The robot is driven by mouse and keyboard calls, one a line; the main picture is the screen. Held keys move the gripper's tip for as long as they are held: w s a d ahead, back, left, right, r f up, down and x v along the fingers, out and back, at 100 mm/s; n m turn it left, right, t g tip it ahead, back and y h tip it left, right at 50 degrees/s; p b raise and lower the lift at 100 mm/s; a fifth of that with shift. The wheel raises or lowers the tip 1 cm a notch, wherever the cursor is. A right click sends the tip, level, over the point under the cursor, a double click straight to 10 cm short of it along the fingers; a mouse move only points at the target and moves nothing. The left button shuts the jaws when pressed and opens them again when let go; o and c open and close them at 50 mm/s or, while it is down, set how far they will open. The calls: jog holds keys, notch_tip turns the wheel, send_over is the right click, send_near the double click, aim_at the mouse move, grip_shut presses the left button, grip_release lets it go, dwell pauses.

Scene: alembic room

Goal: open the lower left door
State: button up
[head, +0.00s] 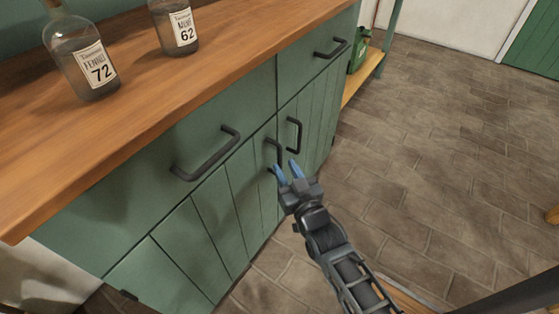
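The lower left door (205,245) is green and planked, under the left drawer of the green cabinet. It looks closed. Its dark bar handle (276,148) is upright near the door's right edge. My gripper (287,170) is right at the lower end of this handle, with its two blue fingertips apart. The fingers cover the handle's lower end. I cannot tell whether they touch the handle or whether it lies between them.
The lower right door (316,115) has its own upright handle (295,133) close by. Drawer handles (207,155) stick out above. Two labelled bottles (86,65) stand on the wooden worktop (130,125). The tiled floor (430,150) at right is mostly clear.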

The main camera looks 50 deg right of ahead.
aim_at(281, 161)
jog(key=shift+x, duration=2.2)
grip_shut()
